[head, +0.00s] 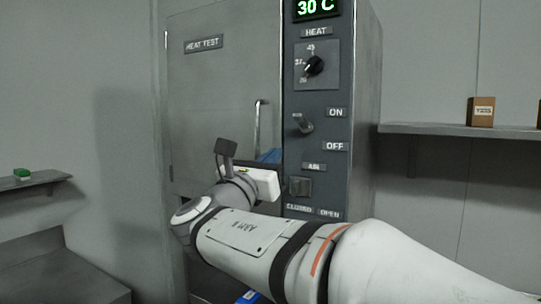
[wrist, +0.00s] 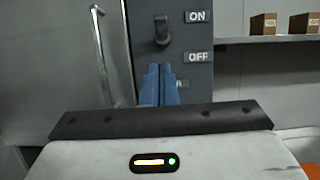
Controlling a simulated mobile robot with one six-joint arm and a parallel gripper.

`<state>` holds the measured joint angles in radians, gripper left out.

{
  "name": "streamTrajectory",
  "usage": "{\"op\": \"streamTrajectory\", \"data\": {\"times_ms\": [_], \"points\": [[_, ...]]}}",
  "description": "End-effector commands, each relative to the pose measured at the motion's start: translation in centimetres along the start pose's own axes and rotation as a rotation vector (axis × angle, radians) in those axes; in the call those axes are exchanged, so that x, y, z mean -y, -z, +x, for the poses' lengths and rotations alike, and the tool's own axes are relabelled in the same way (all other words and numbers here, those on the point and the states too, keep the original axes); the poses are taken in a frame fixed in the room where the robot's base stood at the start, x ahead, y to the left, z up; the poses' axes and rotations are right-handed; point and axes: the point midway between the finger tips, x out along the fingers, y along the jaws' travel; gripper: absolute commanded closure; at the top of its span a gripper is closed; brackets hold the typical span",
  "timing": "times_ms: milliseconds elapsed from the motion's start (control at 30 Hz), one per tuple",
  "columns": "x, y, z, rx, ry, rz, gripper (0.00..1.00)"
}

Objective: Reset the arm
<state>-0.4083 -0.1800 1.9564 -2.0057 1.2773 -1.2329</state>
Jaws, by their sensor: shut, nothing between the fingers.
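My arm (head: 262,246) reaches in from the lower right of the head view, bent at the wrist in front of the autoclave. My gripper (head: 270,156) shows there only as a bit of blue beside the panel's left edge; the wrist hides the rest. In the wrist view, the blue fingers of my gripper (wrist: 159,84) are together, with nothing between them. They point toward the panel below the ON/OFF switch (wrist: 161,30) and cover part of the AIR label. I cannot tell whether they touch the panel.
The autoclave door (head: 215,100) has a vertical handle (head: 258,122). The control panel (head: 334,180) carries a 30 C display (head: 317,8), a heat knob (head: 314,65) and an AIR switch (head: 300,187). A right shelf (head: 440,130) holds brown boxes (head: 481,111); a left shelf (head: 40,183) holds a green item (head: 22,174).

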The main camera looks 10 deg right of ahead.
Motion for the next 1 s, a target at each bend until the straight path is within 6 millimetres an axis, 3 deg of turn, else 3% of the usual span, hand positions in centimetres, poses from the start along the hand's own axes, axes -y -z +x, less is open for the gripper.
{"op": "streamTrajectory", "data": {"times_ms": [233, 367, 533, 667, 800, 1000], "points": [[-0.1, -0.1, -2.3, -0.001, 0.000, -0.001, 1.00], [1.5, 2.4, -2.2, -0.093, 0.031, 0.061, 1.00], [6.2, 10.3, -3.1, -0.382, 0.180, 0.301, 1.00], [10.1, 16.8, -5.9, -0.613, 0.379, 0.553, 1.00], [13.2, 22.6, -10.5, -0.808, 0.654, 0.842, 1.00], [15.4, 28.1, -18.2, -0.974, 1.147, 1.268, 1.00]]}}
